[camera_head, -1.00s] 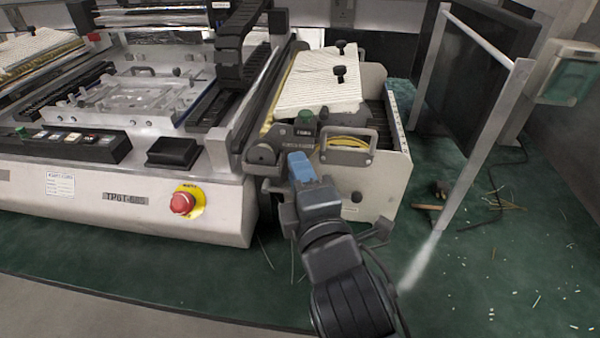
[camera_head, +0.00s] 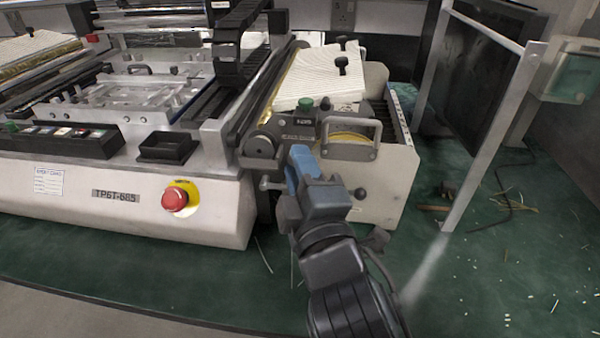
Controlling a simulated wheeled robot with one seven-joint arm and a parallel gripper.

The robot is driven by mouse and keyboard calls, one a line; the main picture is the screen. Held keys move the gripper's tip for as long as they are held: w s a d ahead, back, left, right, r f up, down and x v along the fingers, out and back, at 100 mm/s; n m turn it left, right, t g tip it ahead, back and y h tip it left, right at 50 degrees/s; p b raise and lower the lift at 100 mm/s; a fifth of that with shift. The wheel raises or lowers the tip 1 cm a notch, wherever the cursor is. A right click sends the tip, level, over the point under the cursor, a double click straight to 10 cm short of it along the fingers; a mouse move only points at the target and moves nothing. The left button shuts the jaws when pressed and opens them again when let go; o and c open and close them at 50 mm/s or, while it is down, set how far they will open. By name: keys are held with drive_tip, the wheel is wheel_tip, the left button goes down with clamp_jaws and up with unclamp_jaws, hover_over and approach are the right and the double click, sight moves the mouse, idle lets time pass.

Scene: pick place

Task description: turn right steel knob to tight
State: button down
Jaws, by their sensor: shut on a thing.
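My gripper (camera_head: 294,152), with blue jaws, reaches up to the front of the machine's right-hand unit. It is shut on the right steel knob, just below the metal handle's left end; the jaws and wrist hide the knob and the contact. A round grey knob (camera_head: 257,147) stands just left of the jaws, apart from them. The knob's turn angle cannot be seen.
A metal handle (camera_head: 348,152) is close to the right of my gripper, with a green button (camera_head: 305,103) above. A black ball knob (camera_head: 360,193) sticks out beside my wrist. A red emergency button (camera_head: 174,198) is at left. The green floor in front is mostly clear.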

drive_tip(key=shift+f, duration=0.1)
drive_tip(key=c, duration=0.9)
unclamp_jaws()
drive_tip(key=v, duration=0.7)
drive_tip(key=shift+s, duration=0.4)
drive_tip(key=shift+d, duration=0.1)
